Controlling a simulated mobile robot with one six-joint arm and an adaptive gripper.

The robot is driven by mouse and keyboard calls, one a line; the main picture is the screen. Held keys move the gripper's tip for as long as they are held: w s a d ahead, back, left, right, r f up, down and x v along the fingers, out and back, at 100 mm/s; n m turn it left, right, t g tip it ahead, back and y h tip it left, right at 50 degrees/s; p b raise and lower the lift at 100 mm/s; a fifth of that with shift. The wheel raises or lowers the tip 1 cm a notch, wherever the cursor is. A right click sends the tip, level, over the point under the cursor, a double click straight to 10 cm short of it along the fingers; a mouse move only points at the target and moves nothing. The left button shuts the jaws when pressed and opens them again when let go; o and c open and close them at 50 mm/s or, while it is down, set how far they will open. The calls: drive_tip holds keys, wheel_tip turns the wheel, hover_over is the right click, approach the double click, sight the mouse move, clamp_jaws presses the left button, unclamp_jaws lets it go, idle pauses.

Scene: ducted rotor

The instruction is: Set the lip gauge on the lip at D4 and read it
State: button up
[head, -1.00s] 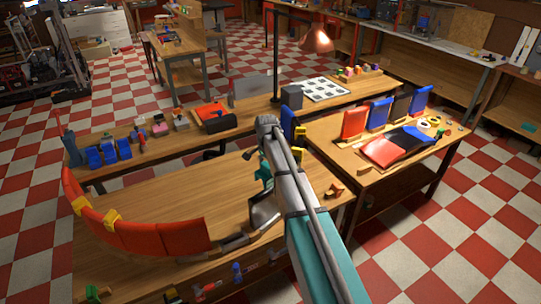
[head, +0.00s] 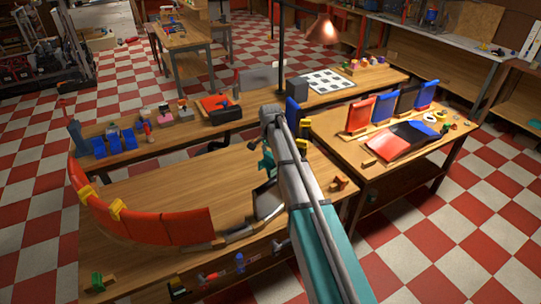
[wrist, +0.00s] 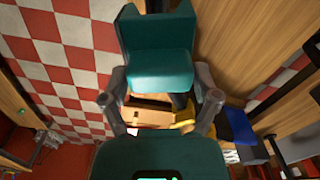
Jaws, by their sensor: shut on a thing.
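A curved wall of red panels (head: 180,226) stands on the near workbench, left of my arm, with yellow clips (head: 116,209) on its upper edge. I cannot read any D4 mark. A grey, unpanelled stretch (head: 236,235) continues the curve toward my arm. My gripper (wrist: 160,92) is shut on a teal, step-shaped piece (wrist: 160,70), which looks like the lip gauge. A bit of teal (head: 266,163) shows beside my arm's end in the head view, apart from the red wall. My arm hides most of the gripper there. No reading is legible.
The near workbench (head: 150,190) has bare wood inside the curve. A side table (head: 400,165) at the right carries red and blue panels. A lamp (head: 323,30) stands behind my arm.

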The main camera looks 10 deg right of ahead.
drive_tip(key=shift+f+b, duration=3.95)
drive_tip(key=shift+f, duration=0.25)
drive_tip(key=shift+f+b, duration=0.3)
drive_tip(key=o, duration=1.1)
drive_tip(key=shift+r, duration=0.2)
wheel_tip(320, 180, up, 10)
drive_tip(key=p, duration=1)
drive_tip(key=shift+f, duration=0.2)
drive_tip(key=s+f+n+b, duration=0.2)
drive_tip(key=s+n, duration=0.1)
drive_tip(key=s, duration=0.6)
drive_tip(key=s+d+f+n+b, duration=0.1)
drive_tip(key=s+n, duration=0.3)
drive_tip(key=s, duration=0.6)
drive_tip(key=s+d+f+n+b, duration=0.1)
drive_tip(key=s+f+n+b, duration=0.2)
drive_tip(key=s, duration=0.7)
drive_tip(key=shift+f+n+b, duration=0.4)
drive_tip(key=shift+n+b, duration=0.05)
drive_tip(key=shift+n, duration=0.05)
